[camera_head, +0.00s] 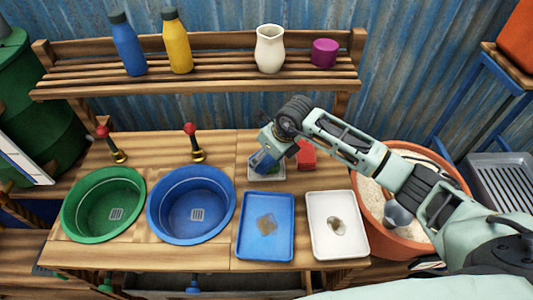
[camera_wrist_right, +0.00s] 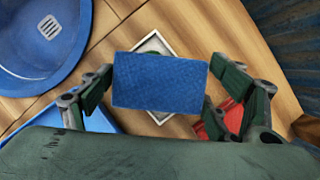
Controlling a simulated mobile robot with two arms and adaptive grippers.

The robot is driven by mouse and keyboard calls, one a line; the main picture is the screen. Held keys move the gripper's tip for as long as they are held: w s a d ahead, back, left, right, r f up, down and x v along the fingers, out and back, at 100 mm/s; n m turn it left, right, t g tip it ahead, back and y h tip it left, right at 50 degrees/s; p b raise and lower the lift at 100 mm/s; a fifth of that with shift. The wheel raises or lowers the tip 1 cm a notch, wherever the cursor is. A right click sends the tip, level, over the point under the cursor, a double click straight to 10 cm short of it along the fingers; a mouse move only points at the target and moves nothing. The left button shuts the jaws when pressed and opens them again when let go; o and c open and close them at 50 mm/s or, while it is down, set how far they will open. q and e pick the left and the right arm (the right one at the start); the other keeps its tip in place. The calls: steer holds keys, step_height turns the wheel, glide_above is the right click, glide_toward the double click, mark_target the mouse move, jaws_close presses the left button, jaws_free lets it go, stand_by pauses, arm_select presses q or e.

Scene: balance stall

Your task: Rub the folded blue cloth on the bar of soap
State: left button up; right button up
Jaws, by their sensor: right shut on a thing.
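My right gripper (camera_head: 266,156) is shut on the folded blue cloth (camera_head: 261,162). In the right wrist view the cloth (camera_wrist_right: 160,82) is a flat blue block between the two green fingers (camera_wrist_right: 160,78). The cloth is over a small pale square dish (camera_head: 256,178) at the back of the wooden counter. Something greenish shows in the dish beside the cloth, perhaps the bar of soap; cloth and gripper hide most of it. I cannot tell whether the cloth touches it. My left gripper is not in view.
A red block (camera_head: 306,155) is close right of the gripper. In front are a blue tray (camera_head: 246,250) and a white tray (camera_head: 318,251), each with a small brownish thing. Green (camera_head: 76,212) and blue (camera_head: 157,214) basins stand left; a terracotta pot (camera_head: 380,246) stands right.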

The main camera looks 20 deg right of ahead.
steer(key=shift+f+b, duration=0.55)
steer(key=shift+b, duration=0.1)
stand_by(1.7)
steer(key=shift+r, duration=0.1)
steer(key=shift+r+p, duration=2.1)
steer(key=shift+r, duration=1.35)
steer(key=shift+w+r, duration=0.1)
